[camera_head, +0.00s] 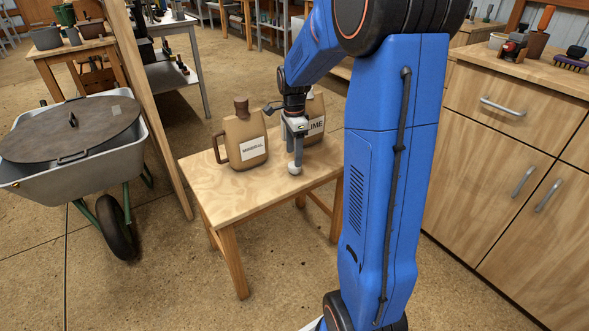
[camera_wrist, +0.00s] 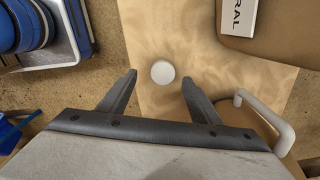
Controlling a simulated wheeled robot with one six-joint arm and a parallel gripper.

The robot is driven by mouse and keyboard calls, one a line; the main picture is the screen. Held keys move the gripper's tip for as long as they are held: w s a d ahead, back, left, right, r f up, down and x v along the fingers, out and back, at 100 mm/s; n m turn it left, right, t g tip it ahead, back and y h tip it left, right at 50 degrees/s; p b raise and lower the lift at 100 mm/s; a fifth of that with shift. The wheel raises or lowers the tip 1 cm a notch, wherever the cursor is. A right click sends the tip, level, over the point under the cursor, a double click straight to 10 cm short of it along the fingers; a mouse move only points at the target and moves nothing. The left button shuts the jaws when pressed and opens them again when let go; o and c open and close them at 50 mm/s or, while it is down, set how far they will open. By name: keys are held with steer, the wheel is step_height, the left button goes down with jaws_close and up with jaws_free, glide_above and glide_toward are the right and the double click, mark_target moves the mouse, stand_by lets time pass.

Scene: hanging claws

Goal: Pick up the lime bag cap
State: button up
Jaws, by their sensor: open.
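A small round white cap (camera_wrist: 162,72) lies on the wooden table in the wrist view, between the fingertips of my gripper (camera_wrist: 159,82) in the picture. My gripper's fingers are apart, with nothing held. In the head view my gripper (camera_head: 296,145) points down over the table, and the white cap (camera_head: 294,170) shows just below its fingers. The tan lime bag (camera_head: 316,126), marked "IME" where visible, stands behind my gripper, partly hidden by it and by my arm. I cannot tell the gripper's exact height above the cap.
A lidded wheelbarrow (camera_head: 70,140) stands left, a wooden cabinet (camera_head: 500,150) right.

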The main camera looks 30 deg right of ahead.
mark_target(295, 169)
steer(key=shift+w+d+f, duration=0.15)
steer(key=shift+f, duration=1.1)
steer(key=shift+w+d+f, duration=0.15)
steer(key=shift+f, duration=1.1)
steer(key=c, duration=1.1)
